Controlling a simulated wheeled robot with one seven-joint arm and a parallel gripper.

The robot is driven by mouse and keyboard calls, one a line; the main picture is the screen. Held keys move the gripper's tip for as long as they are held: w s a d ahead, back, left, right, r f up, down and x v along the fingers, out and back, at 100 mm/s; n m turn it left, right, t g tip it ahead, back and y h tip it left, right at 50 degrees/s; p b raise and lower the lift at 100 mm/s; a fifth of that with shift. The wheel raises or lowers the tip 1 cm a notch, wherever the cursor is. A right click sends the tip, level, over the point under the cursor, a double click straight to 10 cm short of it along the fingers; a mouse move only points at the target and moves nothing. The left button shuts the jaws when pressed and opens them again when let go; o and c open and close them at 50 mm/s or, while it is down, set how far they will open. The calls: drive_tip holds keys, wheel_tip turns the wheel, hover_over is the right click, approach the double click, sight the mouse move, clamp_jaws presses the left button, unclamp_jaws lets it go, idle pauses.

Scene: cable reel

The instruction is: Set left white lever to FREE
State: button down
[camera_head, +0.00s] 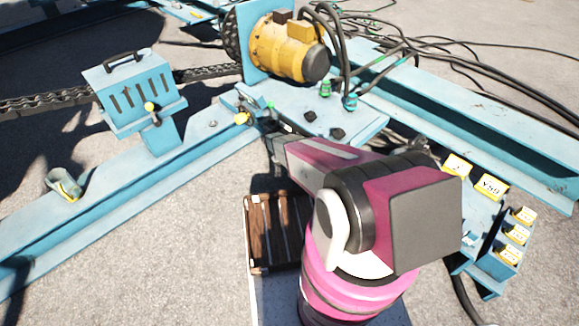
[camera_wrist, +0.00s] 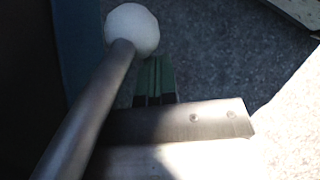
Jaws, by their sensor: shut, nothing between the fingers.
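A white ball knob (camera_wrist: 132,28) tops a bare metal lever rod (camera_wrist: 88,105) in the wrist view. The rod slants from the lower left up to the knob. My gripper (camera_wrist: 154,66) is shut and empty, its dark greenish fingers just to the right of the rod and below the knob. I cannot tell whether the fingers touch the lever. No FREE marking is readable.
A yellow motor (camera_head: 285,48) stands on the blue frame behind my arm, with black cables to its right. A blue slotted box (camera_head: 130,88) stands at left. A brown slatted crate (camera_head: 262,245) sits below my arm.

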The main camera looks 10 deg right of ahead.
drive_tip(key=w+a+f, duration=0.1)
drive_tip(key=w+a, duration=0.7)
drive_tip(key=a, duration=0.2)
drive_tip(key=shift+w, duration=0.25)
drive_tip(key=shift+d, duration=0.1)
idle(0.3)
